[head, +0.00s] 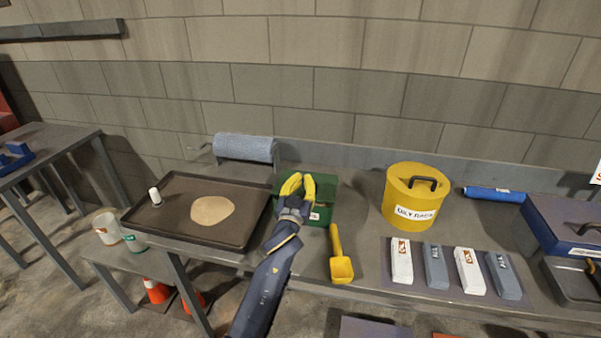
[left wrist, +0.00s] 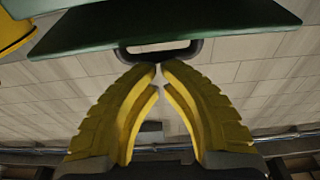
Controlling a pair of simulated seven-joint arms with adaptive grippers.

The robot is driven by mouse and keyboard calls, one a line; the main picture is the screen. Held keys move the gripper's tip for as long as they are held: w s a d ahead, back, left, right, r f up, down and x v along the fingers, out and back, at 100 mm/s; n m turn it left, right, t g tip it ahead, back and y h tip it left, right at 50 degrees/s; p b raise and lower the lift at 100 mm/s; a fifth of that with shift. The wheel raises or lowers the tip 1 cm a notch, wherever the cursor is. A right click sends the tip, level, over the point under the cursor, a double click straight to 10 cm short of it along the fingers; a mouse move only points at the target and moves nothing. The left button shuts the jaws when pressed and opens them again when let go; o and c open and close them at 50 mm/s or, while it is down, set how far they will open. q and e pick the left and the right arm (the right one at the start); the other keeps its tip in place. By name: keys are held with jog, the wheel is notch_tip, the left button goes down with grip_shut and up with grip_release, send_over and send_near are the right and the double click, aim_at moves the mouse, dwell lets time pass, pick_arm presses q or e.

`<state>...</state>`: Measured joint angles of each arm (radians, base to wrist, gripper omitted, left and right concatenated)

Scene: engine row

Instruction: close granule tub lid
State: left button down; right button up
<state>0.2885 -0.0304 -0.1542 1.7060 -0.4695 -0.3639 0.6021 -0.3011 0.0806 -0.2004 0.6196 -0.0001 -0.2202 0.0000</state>
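The green granule tub (head: 319,215) stands on the bench in the middle of the head view, with a white label on its front. Its green lid (left wrist: 240,25) fills the top of the left wrist view, with a dark handle (left wrist: 160,50) at its edge. I cannot tell the lid's exact angle. My left gripper (head: 301,180) has yellow fingers and is in front of the tub, hiding part of it. My right gripper is out of view.
A yellow lidded rag can (head: 405,205) stands right of the tub. A yellow scoop (head: 340,262) lies in front. A dark tray (head: 175,225) with a tan patch is at left, a blue roll (head: 245,148) behind. Several wrapped bars (head: 435,265) lie at front right.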

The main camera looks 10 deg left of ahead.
pick_arm(q)
jog(key=shift+s+f, duration=0.3)
jog(key=shift+f, duration=0.3)
